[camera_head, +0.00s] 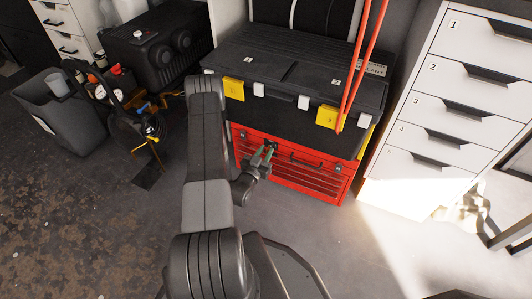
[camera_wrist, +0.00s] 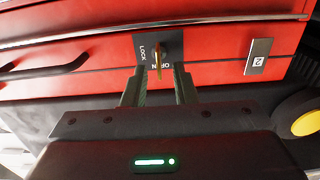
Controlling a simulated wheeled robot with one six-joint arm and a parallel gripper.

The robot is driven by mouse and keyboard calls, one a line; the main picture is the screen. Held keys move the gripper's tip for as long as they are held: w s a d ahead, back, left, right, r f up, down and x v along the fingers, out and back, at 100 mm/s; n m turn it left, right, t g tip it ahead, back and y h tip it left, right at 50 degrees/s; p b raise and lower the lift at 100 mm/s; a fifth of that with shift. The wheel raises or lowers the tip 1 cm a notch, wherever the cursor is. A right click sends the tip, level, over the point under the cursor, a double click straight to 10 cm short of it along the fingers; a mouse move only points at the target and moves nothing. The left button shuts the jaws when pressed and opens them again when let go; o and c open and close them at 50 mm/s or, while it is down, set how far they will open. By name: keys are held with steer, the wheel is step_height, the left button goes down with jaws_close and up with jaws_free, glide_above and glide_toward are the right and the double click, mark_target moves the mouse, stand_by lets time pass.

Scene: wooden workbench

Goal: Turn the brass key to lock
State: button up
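The brass key (camera_wrist: 159,62) sits in a lock on a dark plate (camera_wrist: 143,43) on the red tool chest (camera_wrist: 215,72). Its bow stands up and down in the wrist view, in front of the lettering. The plate reads LOCK at the left and OPEN below, partly hidden by the key. My gripper (camera_wrist: 159,71) is open, with one finger on each side of the key and a visible gap to both. In the head view, my gripper (camera_head: 265,154) is at the front of the red chest (camera_head: 315,185), and the key is too small to make out.
A black toolbox (camera_head: 290,75) with yellow latches rests on the chest. A white drawer cabinet (camera_head: 430,120) stands at the right. A grey bin (camera_head: 60,125) and a reel with hoses (camera_head: 125,125) stand at the left. The floor in front is mostly clear.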

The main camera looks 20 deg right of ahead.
steer(key=shift+w+d, duration=0.3)
steer(key=shift+d, duration=0.05)
steer(key=shift+c, duration=0.3)
jaws_close()
